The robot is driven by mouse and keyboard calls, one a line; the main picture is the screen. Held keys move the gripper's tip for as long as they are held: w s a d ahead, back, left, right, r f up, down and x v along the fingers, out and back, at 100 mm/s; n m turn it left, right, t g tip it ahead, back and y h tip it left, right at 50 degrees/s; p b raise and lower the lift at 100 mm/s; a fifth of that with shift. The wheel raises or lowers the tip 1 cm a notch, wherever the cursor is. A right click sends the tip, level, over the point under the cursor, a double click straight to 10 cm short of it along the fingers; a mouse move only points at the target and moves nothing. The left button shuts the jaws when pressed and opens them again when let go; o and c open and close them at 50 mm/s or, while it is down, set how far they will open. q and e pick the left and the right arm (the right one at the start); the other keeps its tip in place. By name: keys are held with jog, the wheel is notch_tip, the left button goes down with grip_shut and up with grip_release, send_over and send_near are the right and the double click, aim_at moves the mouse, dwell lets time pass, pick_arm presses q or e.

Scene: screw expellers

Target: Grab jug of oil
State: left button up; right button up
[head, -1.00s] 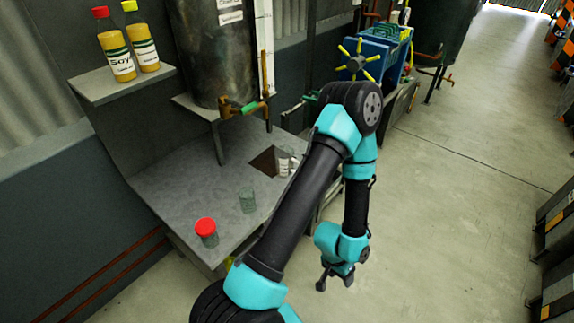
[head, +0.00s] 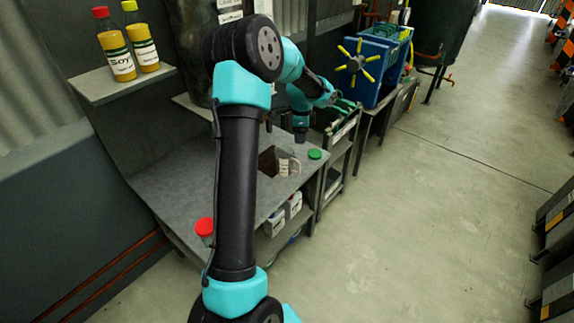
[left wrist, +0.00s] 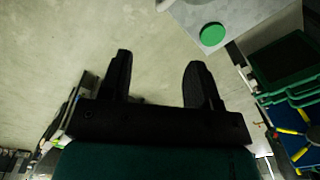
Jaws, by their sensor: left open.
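Two oil bottles stand upright on a grey shelf at upper left in the head view: a red-capped one labelled "Soy" (head: 117,55) and a yellow-green-capped one (head: 143,48). A small clear vessel with white markings (head: 284,166) stands by the dark square opening in the grey table. No thing is clearly marked as the jug of oil. My left gripper (head: 300,136) hangs near the table's far end, its fingers hard to make out there. In the left wrist view its two black fingers (left wrist: 157,68) are apart with nothing between them. My right gripper is out of view.
A green lid (head: 315,154) sits at the table's right corner, also in the left wrist view (left wrist: 213,35). A red-lidded jar (head: 205,228) is near the front edge. A blue press (head: 365,75) stands beyond.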

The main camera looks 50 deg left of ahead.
pick_arm(q)
jog(key=shift+a, duration=0.1)
send_near(299, 166)
jog(key=f, duration=0.5)
jog(key=shift+w+a+f, duration=0.2)
jog(key=shift+w+a, duration=0.1)
jog(key=shift+a, duration=0.05)
jog(key=shift+f, duration=0.25)
jog(key=shift+w+a+f, duration=0.1)
jog(key=shift+w+f, duration=0.05)
jog(key=shift+f, duration=1.15)
jog(key=shift+w+a+f, duration=0.1)
jog(key=shift+w+f, duration=0.05)
jog(key=shift+f, duration=1.15)
grip_shut()
